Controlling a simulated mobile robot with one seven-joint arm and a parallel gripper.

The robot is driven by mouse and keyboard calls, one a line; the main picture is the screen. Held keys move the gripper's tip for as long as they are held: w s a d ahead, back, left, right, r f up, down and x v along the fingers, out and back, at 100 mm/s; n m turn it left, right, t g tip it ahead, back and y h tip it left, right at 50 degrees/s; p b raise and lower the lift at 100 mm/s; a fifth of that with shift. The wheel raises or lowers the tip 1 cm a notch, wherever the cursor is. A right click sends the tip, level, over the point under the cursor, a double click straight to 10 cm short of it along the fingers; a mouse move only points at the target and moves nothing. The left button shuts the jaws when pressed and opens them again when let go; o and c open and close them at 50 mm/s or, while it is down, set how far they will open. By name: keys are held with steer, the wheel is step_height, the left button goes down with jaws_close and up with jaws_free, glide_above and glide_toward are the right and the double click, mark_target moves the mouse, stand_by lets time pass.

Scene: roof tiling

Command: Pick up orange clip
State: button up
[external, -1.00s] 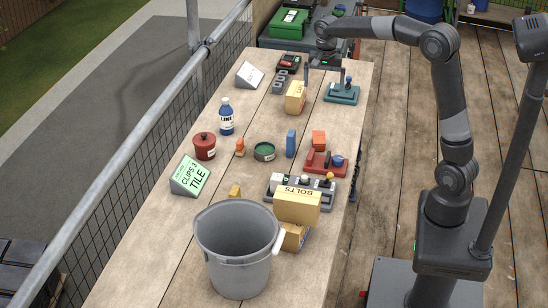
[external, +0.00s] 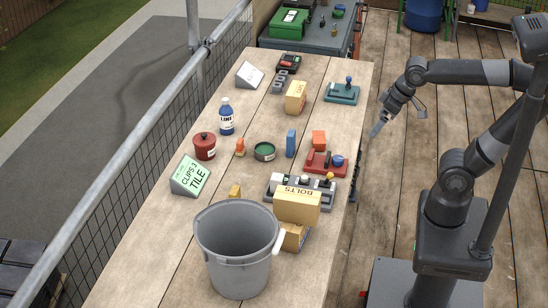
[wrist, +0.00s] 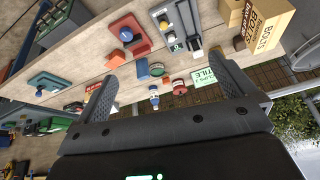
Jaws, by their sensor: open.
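An orange block (external: 319,140) stands on the bench behind a red fixture with a blue knob, right of a blue upright block (external: 291,143). A smaller orange piece (external: 240,147) stands between the red pot and the green tin. I cannot tell for sure which is the orange clip. In the wrist view the orange block (wrist: 116,60) lies near the left finger, and the small orange piece (wrist: 166,81) shows between the fingers, farther off. My gripper (external: 399,120) is open and empty, off the bench's right edge; its fingers also show in the wrist view (wrist: 165,78).
A red fixture (external: 324,165) and a grey rack (external: 300,187) stand near the orange block. A cardboard bolts box (external: 297,207) and a grey bucket (external: 237,255) fill the front. A clips sign (external: 190,176) stands at left.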

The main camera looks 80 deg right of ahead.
steer(key=s+f+n, duration=0.1)
steer(key=s+a+n, duration=0.1)
steer(key=s, duration=0.1)
steer(key=shift+a+f+t, duration=0.2)
steer(key=shift+f+t, duration=0.1)
steer(key=shift+f, duration=0.05)
steer(key=c, duration=0.7)
